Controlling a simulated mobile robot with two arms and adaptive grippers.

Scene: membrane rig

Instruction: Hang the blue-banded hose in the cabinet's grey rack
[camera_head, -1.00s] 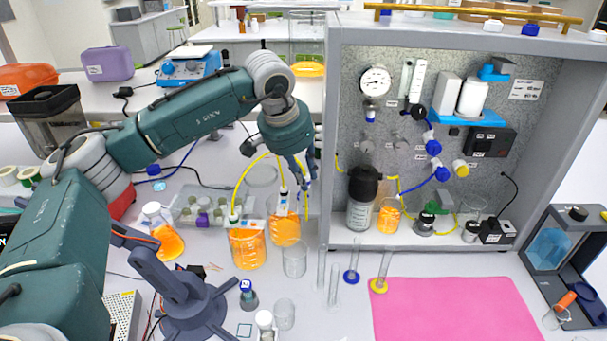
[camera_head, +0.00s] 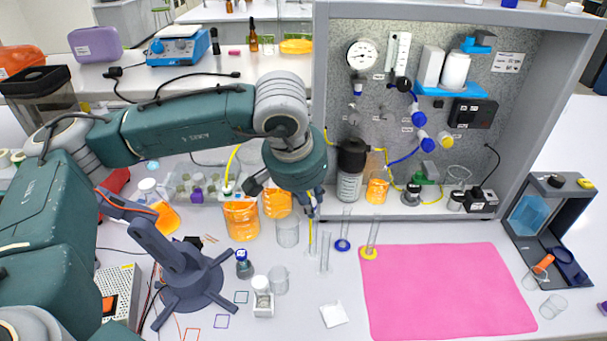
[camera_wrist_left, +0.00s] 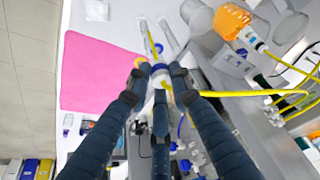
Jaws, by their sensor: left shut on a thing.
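My left gripper (camera_head: 312,207) is shut on a yellow hose at a white fitting with a blue band (camera_wrist_left: 160,68), clearest in the left wrist view. The hose's thin yellow end (camera_head: 311,236) points down from the gripper and overlaps a tall clear cylinder; I cannot tell whether it is inside. The rest of the yellow hose (camera_wrist_left: 232,93) runs off sideways. In the head view it arcs up behind my wrist from near an orange-filled beaker (camera_head: 241,222). The grey cabinet (camera_head: 320,120) stands open to the right of the gripper. I cannot clearly pick out its grey rack. My right gripper does not show.
A pink mat (camera_head: 445,290) lies clear before the cabinet. Inside are a black-capped bottle (camera_head: 350,170) and a small orange-filled beaker (camera_head: 377,190).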

